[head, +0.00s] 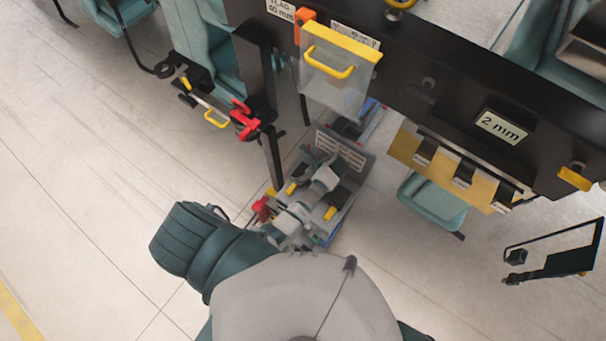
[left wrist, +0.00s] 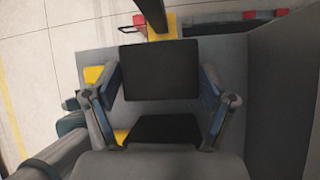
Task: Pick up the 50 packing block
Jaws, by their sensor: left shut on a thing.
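My left gripper (head: 322,164) reaches into a grey tray (head: 346,149) of parts below the dark machine frame. In the left wrist view, the fingers of my left gripper (left wrist: 160,72) stand on both sides of a black square block (left wrist: 158,70) and are shut on it. A second black piece (left wrist: 166,129) shows nearer the palm, between the finger bases. No number is readable on either piece, so I cannot tell which is the 50 packing block. In the head view, the gripper and wrist hide part of the tray. My right gripper is in neither view.
A dark frame (head: 440,95) with a "2 mm" label (head: 501,127) spans the upper right. A clear panel with a yellow handle (head: 329,66) hangs above the tray. Red clamps (head: 243,119) stick out left. A teal seat (head: 432,201) stands right.

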